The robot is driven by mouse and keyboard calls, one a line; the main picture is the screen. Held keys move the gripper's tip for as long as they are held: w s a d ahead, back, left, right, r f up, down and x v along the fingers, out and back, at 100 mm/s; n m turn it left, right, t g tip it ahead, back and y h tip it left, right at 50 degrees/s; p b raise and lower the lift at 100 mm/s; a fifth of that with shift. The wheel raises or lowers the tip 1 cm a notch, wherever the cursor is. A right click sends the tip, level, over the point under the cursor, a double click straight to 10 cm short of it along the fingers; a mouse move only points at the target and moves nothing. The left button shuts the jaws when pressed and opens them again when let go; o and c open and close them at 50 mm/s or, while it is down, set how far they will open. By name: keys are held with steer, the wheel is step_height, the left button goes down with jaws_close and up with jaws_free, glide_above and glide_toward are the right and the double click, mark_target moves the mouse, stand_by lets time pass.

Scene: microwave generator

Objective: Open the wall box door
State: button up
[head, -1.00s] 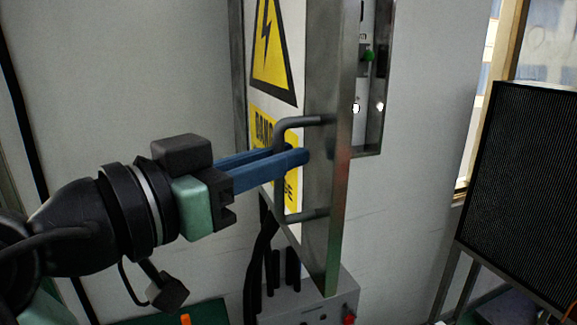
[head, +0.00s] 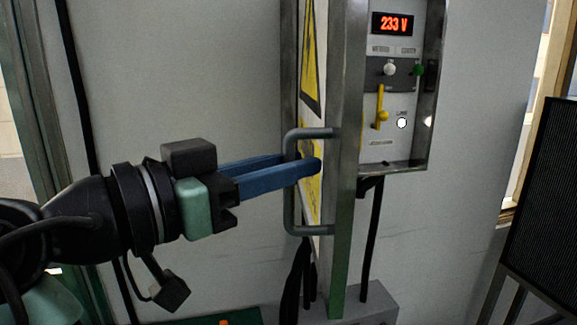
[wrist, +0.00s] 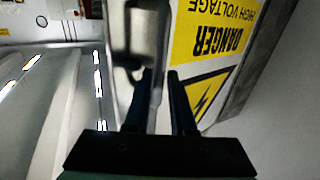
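The wall box door (head: 346,180) stands open, seen nearly edge-on in the head view, with its yellow danger sign (wrist: 215,40) clear in the wrist view. A grey U-shaped handle (head: 291,210) is fixed to its outer face. My gripper (head: 303,163) comes from the left with its blue fingers on both sides of the handle's upright bar, near its upper half. The fingers look closed on the bar; the exact contact is hidden. The box interior (head: 392,90) shows behind the door, with a red "233 V" display (head: 392,24) and a yellow lever (head: 381,108).
A dark ribbed panel (head: 545,200) stands at the right by a window. Black cables (head: 371,240) hang below the box to a grey unit (head: 375,306) on the floor side. Bare wall (head: 190,70) lies to the left of the door.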

steer(key=shift+o, duration=1.3)
steer(key=shift+w+f, duration=0.1)
steer(key=shift+a, duration=0.1)
steer(key=b+v, duration=0.4)
steer(key=v, duration=0.9)
